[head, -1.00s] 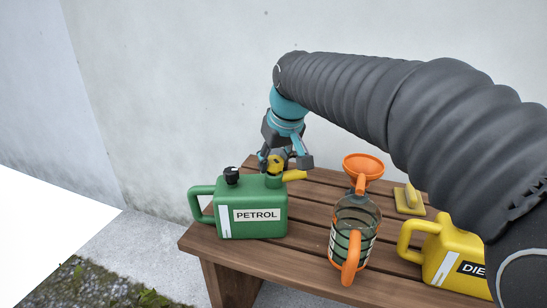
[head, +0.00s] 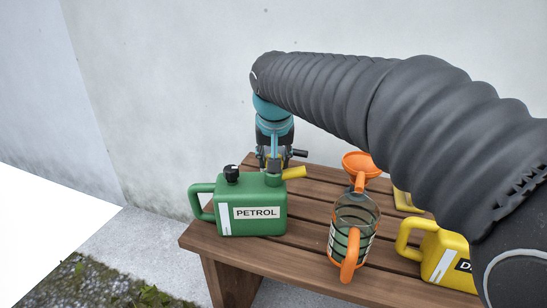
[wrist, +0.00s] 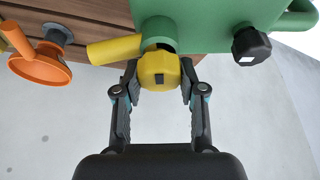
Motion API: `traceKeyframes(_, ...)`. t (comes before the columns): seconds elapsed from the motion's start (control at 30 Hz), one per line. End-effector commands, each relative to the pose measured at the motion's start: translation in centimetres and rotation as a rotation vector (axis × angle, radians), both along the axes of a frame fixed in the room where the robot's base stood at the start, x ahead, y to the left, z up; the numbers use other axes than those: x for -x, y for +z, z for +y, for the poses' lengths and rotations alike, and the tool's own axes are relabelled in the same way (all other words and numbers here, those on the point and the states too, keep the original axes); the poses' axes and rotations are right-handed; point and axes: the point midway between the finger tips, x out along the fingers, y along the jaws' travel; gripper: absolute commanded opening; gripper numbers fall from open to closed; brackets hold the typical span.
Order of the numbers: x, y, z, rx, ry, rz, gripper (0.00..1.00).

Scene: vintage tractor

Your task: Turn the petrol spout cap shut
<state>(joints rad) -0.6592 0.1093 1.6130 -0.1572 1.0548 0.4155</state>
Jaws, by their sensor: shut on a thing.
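The green petrol can (head: 252,208) stands upright on the left end of the bench. Its yellow spout (head: 293,172) points right from a green collar on top. In the wrist view the yellow spout cap (wrist: 159,70) sits at the spout's base, against the green collar, with a dark mark on its face. My gripper (wrist: 160,84) is shut on this yellow cap, one finger on each side. In the head view my gripper (head: 273,163) is behind the can's top right, and the cap is hidden there.
A black cap (wrist: 251,46) is on the can's other opening. A clear jug with orange handle (head: 352,225), an orange funnel (head: 363,164) and a yellow diesel can (head: 446,257) stand to the right on the wooden bench (head: 300,258). The wall is behind.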

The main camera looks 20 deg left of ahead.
Motion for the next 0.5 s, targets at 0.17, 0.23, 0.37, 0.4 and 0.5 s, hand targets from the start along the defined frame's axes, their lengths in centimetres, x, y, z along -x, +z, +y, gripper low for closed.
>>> traceKeyframes(0.17,0.01,-0.08,0.00,0.001,0.000,0.002,0.06)
traceKeyframes(0.23,0.01,-0.08,-0.01,0.001,0.000,0.002,0.06)
traceKeyframes(0.37,0.00,-0.08,-0.01,0.001,0.000,0.002,0.67)
traceKeyframes(0.4,0.00,-0.07,0.00,0.000,0.000,0.001,0.67)
traceKeyframes(0.5,0.00,-0.04,0.00,0.001,0.001,0.001,0.67)
